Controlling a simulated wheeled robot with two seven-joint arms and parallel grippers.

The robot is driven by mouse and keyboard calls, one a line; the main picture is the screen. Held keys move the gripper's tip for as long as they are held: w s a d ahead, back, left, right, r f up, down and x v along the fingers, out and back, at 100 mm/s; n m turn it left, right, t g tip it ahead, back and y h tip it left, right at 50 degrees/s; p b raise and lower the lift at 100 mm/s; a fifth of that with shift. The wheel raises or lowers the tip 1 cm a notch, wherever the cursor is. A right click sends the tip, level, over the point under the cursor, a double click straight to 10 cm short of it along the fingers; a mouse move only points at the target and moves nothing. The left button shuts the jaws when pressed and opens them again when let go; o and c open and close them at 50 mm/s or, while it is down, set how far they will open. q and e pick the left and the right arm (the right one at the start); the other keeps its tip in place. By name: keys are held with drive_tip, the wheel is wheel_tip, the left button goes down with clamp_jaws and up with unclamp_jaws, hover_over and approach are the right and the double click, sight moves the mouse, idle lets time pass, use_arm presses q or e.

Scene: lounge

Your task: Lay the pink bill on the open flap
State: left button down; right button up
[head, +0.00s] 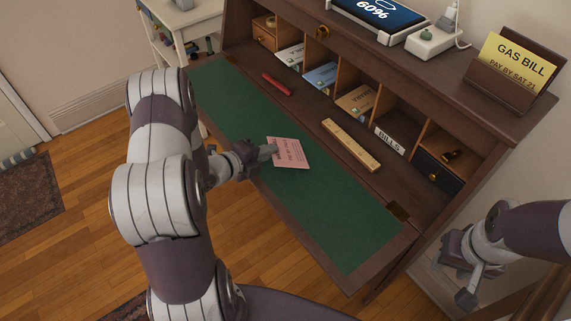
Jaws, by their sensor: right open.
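The pink bill (291,154) is a small printed sheet over the green-topped open flap (335,212) of the desk. My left gripper (271,150) reaches in from the left and is shut on the bill's left edge; one finger shows over the paper and the other is hidden. I cannot tell whether the bill touches the flap or is just above it. My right gripper (456,283) is open and empty at the lower right, off the desk's right end.
A red pen-like item (277,84) and a wooden ruler-like strip (351,145) lie behind the flap. Pigeonholes hold cards, one slot labelled BILLS (389,141). A yellow gas bill (516,62) stands in a holder on top. The flap's right part is clear.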

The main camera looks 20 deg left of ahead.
use_arm(q)
drive_tip(key=shift+r, duration=0.1)
drive_tip(key=c, duration=1.5)
unclamp_jaws()
drive_tip(key=shift+s+a+r+p, duration=0.2)
drive_tip(key=shift+s+r+p, duration=0.05)
drive_tip(key=shift+s+p, duration=0.05)
drive_tip(key=p+v, duration=0.2)
drive_tip(key=v, duration=0.5)
drive_tip(key=shift+s+f, duration=0.1)
wheel_tip(320, 180, up, 7)
drive_tip(key=s+a+p, duration=0.1)
drive_tip(key=s+p, duration=0.1)
drive_tip(key=p, duration=0.4)
drive_tip(key=shift+s, duration=0.25)
